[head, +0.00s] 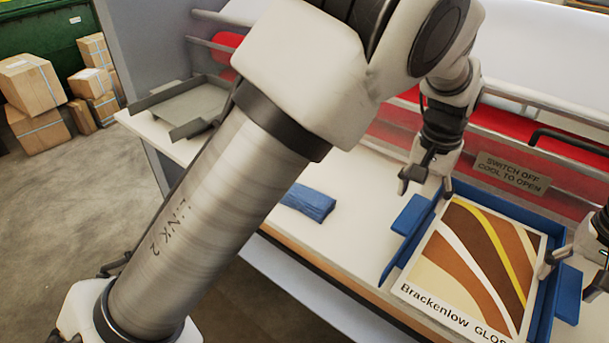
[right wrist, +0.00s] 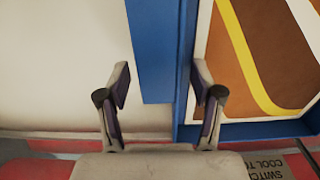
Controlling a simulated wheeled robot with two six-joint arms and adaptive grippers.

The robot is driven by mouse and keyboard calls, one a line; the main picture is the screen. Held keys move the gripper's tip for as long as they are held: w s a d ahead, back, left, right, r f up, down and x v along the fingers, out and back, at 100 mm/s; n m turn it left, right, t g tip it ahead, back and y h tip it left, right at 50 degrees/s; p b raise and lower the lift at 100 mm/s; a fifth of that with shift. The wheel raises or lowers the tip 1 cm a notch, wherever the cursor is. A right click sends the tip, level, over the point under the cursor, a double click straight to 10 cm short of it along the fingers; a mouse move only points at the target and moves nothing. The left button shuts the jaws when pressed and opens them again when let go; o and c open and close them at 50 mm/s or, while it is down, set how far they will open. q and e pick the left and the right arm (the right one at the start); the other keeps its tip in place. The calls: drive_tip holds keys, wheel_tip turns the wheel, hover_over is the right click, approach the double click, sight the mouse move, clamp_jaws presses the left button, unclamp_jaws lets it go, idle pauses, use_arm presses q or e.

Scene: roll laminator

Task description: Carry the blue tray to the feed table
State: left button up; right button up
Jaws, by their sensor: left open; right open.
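The blue tray (head: 494,199) sits on the white worktop at the right, holding a printed sheet (head: 478,262) with brown, yellow and white stripes. My left gripper (head: 425,187) is open just above the tray's left handle (head: 411,214). My right gripper (head: 572,266) is open at the tray's right side, partly cut off by the frame edge. In the right wrist view its spread fingers (right wrist: 162,85) stand on either side of the tray's blue handle (right wrist: 153,50). A grey platform with raised side guides (head: 188,106), which looks like the feed table, is at the far left, partly hidden by my arm.
A folded blue cloth (head: 308,202) lies on the white worktop (head: 350,185) between the platform and the tray. The laminator's red rollers and a warning sign (head: 513,171) stand behind. Cardboard boxes (head: 32,85) are on the floor at left.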

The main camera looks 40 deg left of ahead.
use_arm(q)
wheel_tip(320, 180, up, 4)
drive_tip(key=shift+f, duration=0.25)
drive_tip(key=shift+s+r, duration=0.1)
drive_tip(key=shift+r, duration=0.3)
use_arm(e)
drive_tip(key=shift+s+r, duration=0.1)
drive_tip(key=shift+r, duration=0.1)
wheel_tip(320, 180, up, 7)
drive_tip(key=shift+r, duration=0.15)
use_arm(q)
drive_tip(key=shift+f, duration=0.1)
